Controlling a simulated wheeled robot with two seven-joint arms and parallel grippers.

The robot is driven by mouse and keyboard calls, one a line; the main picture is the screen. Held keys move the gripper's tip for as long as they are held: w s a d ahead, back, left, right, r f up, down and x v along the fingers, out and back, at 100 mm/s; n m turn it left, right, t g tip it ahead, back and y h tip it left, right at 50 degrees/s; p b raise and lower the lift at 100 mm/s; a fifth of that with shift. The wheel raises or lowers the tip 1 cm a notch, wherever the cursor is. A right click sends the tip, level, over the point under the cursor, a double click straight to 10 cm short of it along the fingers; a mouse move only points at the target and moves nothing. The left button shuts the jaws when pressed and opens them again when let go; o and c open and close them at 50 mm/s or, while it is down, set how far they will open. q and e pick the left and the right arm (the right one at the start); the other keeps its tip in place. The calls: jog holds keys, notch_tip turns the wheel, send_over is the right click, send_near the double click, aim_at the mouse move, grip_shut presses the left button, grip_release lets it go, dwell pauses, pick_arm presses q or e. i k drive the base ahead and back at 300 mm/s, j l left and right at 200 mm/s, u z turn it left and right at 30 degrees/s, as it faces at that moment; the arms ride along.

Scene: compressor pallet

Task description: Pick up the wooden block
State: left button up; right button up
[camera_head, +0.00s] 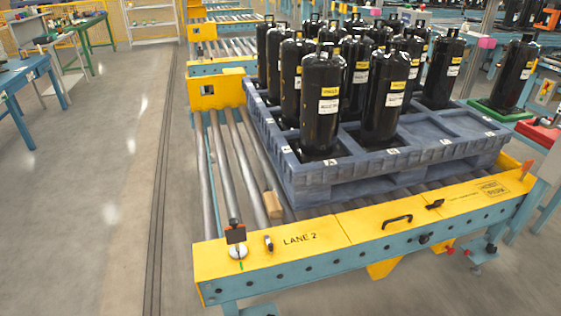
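The wooden block (272,204) is small and light brown. It lies on the metal rollers of the conveyor, left of the pallet and behind the yellow front beam marked LANE 2. Its long side runs roughly away from me. Nothing touches it except the rollers beneath. Neither of my grippers shows in the head view, so their state is unseen.
A grey-blue pallet (330,178) carrying several black compressors (321,100) stands right of the block. The yellow beam (345,230) bears a small dark panel on a stand (236,234) and a black handle (397,221). Bare floor (90,220) lies at left.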

aim_at(275, 209)
jog(key=i+l+z, duration=0.15)
jog(key=i+l, duration=0.15)
jog(key=i+l+z, duration=0.2)
jog(key=i, duration=0.35)
